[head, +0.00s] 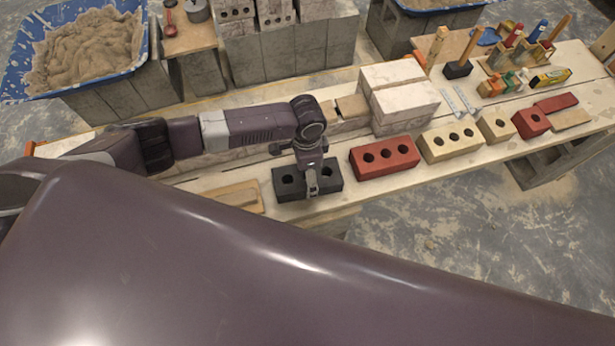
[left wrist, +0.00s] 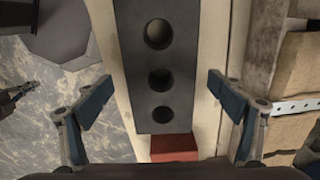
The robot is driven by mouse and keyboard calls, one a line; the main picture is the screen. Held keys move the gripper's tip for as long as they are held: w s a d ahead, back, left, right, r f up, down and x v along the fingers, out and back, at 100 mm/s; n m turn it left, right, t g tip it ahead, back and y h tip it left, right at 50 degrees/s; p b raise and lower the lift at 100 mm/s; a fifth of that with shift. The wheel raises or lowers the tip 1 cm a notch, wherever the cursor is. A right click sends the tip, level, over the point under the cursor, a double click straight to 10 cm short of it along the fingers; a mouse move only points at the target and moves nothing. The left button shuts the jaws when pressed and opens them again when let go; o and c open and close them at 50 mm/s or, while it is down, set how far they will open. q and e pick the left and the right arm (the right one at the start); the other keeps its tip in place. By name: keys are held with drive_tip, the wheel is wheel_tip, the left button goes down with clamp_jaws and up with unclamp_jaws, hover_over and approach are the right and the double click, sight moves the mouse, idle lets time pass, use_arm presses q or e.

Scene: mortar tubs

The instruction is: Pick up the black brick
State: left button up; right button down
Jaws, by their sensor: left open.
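The black brick (head: 290,186) lies flat near the front edge of the plank bench in the head view, its holes facing up. It fills the middle of the left wrist view (left wrist: 158,107), where three holes show. My left gripper (head: 312,188) points down over the brick and hides part of it in the head view. In the left wrist view its open fingers (left wrist: 160,98) stand to either side of the brick, with gaps and nothing between them gripped. What looks like my right gripper (left wrist: 18,95) shows small and dark at the left edge there; its jaw state is unclear.
A red brick (head: 384,158) lies close to the right of the black one, then a cream brick (head: 451,142). A wooden float (head: 235,196) lies to the left. Pale blocks (head: 404,100) stand behind. Bare floor lies in front.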

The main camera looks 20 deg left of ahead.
use_arm(q)
wheel_tip(320, 180, down, 3)
drive_tip(key=shift+w+r, duration=0.1)
drive_tip(key=shift+r, duration=0.1)
drive_tip(key=shift+f, duration=0.35)
drive_tip(key=c, duration=2)
drive_tip(key=shift+w+d+r, duration=0.15)
drive_tip(key=shift+c, duration=0.9)
use_arm(e)
drive_tip(key=w, duration=0.3)
drive_tip(key=shift+w+a+r, duration=0.1)
drive_tip(key=shift+w+r, duration=0.15)
drive_tip(key=shift+w, duration=0.05)
